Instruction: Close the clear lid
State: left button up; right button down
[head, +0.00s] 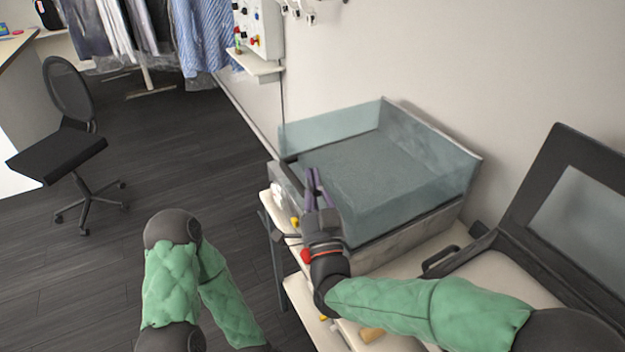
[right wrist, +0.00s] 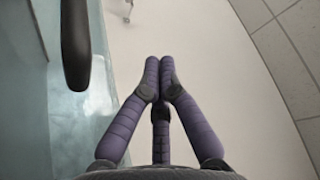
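The clear lid (head: 420,190) is a bluish see-through box-shaped cover on a grey machine base (head: 410,240) against the wall. A dark seam runs between lid and base along the near side; I cannot tell how far the lid stands open. A dark handle bar (head: 290,160) is at its left end; a black bar shows in the right wrist view (right wrist: 75,45). My right gripper (head: 312,175) is in front of the lid's left end, close to the bar. Its purple fingertips (right wrist: 158,68) meet with nothing between them. My left arm shows, but its gripper is out of view.
A black case with its cover raised (head: 575,190) stands at the right. A white control panel (head: 258,28) hangs on the wall. Hanging garments (head: 200,40) and a black chair (head: 70,120) are at the far left. The dark floor left of the machine is clear.

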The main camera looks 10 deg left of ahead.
jog(key=shift+f, duration=0.1)
dwell(0.4)
jog(key=v, duration=1.2)
